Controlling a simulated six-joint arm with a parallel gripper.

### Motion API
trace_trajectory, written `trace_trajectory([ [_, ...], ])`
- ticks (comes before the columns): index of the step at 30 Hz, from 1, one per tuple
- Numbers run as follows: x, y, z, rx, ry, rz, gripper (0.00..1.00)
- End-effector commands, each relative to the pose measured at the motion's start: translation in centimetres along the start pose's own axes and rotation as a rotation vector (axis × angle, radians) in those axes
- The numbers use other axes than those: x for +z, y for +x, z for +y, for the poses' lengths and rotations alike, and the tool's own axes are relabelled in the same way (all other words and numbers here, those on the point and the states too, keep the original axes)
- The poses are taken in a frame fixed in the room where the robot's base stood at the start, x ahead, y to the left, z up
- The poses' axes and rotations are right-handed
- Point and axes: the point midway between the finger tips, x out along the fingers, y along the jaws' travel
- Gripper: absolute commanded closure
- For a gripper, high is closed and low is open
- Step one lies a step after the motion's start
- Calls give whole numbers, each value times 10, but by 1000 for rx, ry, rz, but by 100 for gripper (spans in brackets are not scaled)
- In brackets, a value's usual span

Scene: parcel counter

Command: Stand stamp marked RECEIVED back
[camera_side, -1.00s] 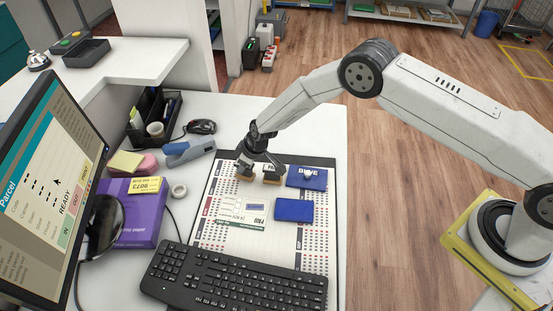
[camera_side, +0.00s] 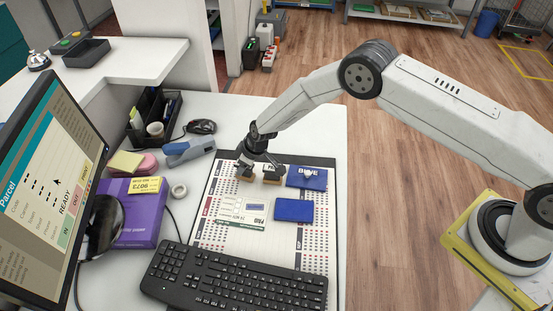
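My gripper (camera_side: 257,165) points down at the top of the desk mat (camera_side: 213,208). Two small stamps with wooden bases are below it, one at the left (camera_side: 245,178) and one at the right (camera_side: 271,181). Both bases look upright on the mat. Dark parts cover the tops of both stamps, and I cannot separate fingers from handles. A white label with cut-off lettering shows above the right stamp; I cannot read RECEIVED on either. The gap between my fingertips and any hold on a stamp are unclear.
A blue pad (camera_side: 293,210) and a lid marked BLUE (camera_side: 307,180) lie right of the stamps. A printed slip (camera_side: 238,232) lies below them. A black keyboard (camera_side: 235,278) is in front. A stapler (camera_side: 188,151) and purple box (camera_side: 132,217) stand left.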

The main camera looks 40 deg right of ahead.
Motion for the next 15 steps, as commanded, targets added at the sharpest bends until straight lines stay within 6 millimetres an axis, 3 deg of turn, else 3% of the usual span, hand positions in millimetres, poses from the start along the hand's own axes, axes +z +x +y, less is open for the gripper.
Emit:
trace_trajectory([
  [1,0,0,0,0,0,0,26],
  [2,0,0,0,0,0,0,16],
  [15,0,-2,0,0,0,-1,16],
])
